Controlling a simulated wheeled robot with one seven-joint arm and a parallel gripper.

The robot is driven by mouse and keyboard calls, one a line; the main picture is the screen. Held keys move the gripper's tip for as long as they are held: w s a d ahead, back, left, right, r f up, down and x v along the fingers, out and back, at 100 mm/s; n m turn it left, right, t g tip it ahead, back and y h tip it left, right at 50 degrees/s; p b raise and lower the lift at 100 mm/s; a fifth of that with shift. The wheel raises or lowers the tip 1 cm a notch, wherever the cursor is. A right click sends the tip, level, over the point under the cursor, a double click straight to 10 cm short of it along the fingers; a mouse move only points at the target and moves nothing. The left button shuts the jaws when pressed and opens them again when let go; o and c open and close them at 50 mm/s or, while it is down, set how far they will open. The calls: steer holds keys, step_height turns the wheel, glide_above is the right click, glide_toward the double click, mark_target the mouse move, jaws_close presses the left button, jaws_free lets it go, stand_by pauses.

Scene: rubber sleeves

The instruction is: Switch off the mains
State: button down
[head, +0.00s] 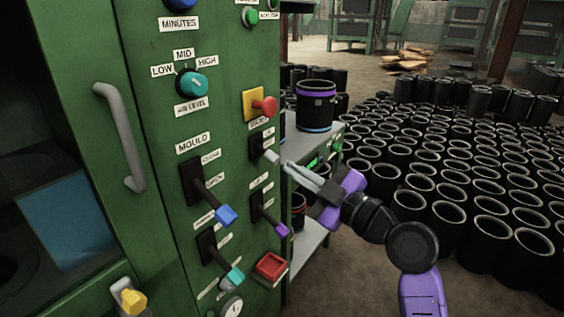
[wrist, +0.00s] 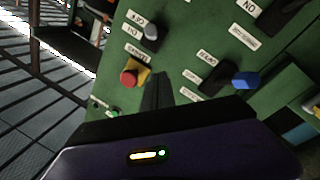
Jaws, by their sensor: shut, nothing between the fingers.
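The mains switch is a black plate with a grey-tipped lever (head: 271,156) on the green cabinet front, just below the red button. In the wrist view, which is upside down, its grey knob (wrist: 151,32) shows beside the OFF, ON and MAINS labels. The lever slants outward and down in the head view; I cannot tell for sure which position it is in. My gripper (head: 288,167) is shut and empty, its fingertips just right of the grey tip in the head view. In the wrist view the fingers (wrist: 157,78) appear apart from the knob.
A red mushroom button (head: 265,106) on a yellow plate sits just above. Levers with blue (head: 226,215), purple (head: 282,230) and teal (head: 235,276) tips stand out nearby. A shelf with a black sleeve (head: 316,105) is behind my gripper. Many sleeves cover the floor at right.

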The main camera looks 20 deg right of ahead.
steer(key=shift+v, duration=1.35)
steer(key=shift+f, duration=0.1)
